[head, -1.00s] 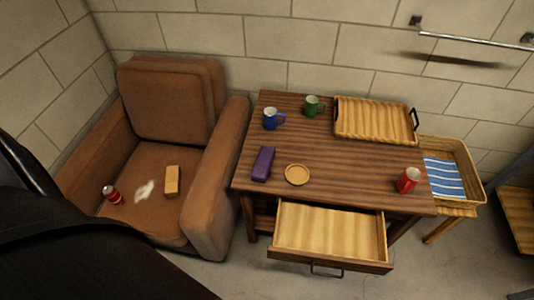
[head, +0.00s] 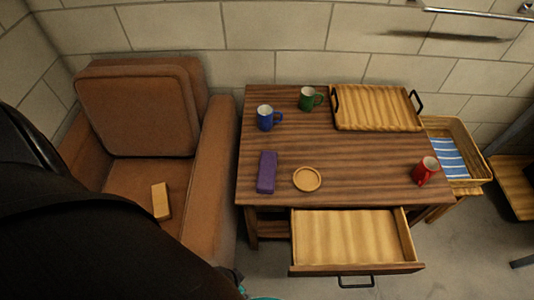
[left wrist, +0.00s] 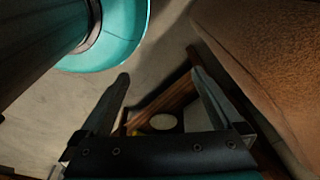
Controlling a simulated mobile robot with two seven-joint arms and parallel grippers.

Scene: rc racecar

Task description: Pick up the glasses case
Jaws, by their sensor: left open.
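A purple oblong box (head: 267,172), which looks like the glasses case, lies on the left part of the wooden table (head: 350,160) in the head view. It sits left of a round tan coaster (head: 307,179). My left gripper (left wrist: 158,64) shows in the left wrist view with its fingers apart and nothing between them. It is over the floor beside the brown armchair, and the case cannot be made out in that view. My right gripper is not in view.
The table's drawer (head: 350,238) is pulled out at the front. Blue (head: 266,118), green (head: 308,99) and red (head: 425,171) mugs and a wooden tray (head: 376,107) stand on the table. A tan block (head: 161,201) lies on the armchair (head: 212,160). A basket (head: 472,150) stands at right.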

